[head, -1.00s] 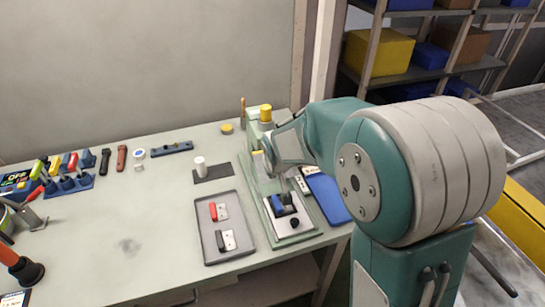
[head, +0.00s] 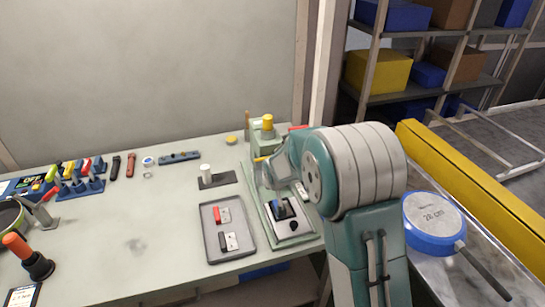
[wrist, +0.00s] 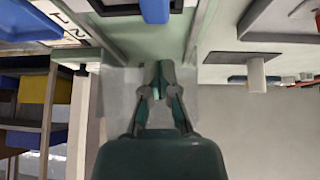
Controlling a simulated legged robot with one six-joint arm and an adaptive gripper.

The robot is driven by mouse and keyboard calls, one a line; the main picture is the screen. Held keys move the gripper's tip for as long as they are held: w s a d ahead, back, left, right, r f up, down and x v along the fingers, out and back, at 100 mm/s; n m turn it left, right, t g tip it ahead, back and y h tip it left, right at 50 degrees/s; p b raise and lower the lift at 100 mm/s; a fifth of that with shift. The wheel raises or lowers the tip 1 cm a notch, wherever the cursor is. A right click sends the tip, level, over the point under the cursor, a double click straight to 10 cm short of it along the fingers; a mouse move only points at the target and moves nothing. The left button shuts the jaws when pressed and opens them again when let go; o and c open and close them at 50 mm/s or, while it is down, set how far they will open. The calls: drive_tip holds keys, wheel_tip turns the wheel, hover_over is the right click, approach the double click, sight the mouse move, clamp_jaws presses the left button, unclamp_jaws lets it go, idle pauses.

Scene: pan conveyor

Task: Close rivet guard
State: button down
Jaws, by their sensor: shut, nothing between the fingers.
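The rivet press (head: 266,136), pale green with a yellow cap, stands at the bench's right end. Its base (head: 268,232) reaches toward the front and bears a dark and blue fixture (head: 284,210). A clear guard panel seems to stand between column and fixture; in the wrist view a see-through grey panel (wrist: 120,92) shows around my fingers. My gripper (wrist: 160,70) is shut and empty, right at this panel; I cannot tell whether it touches. In the head view my arm hides much of the gripper and part of the press. The guard's exact position is unclear.
A grey tray (head: 207,245) with red-handled and black-handled parts lies left of the press. A white cylinder on a dark plate (head: 215,181) stands behind it. The middle bench is clear.

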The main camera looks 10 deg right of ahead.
drive_tip(key=shift+w+a+f, duration=0.15)
drive_tip(key=shift+w+f, duration=0.15)
drive_tip(key=shift+w, duration=0.2)
idle(0.8)
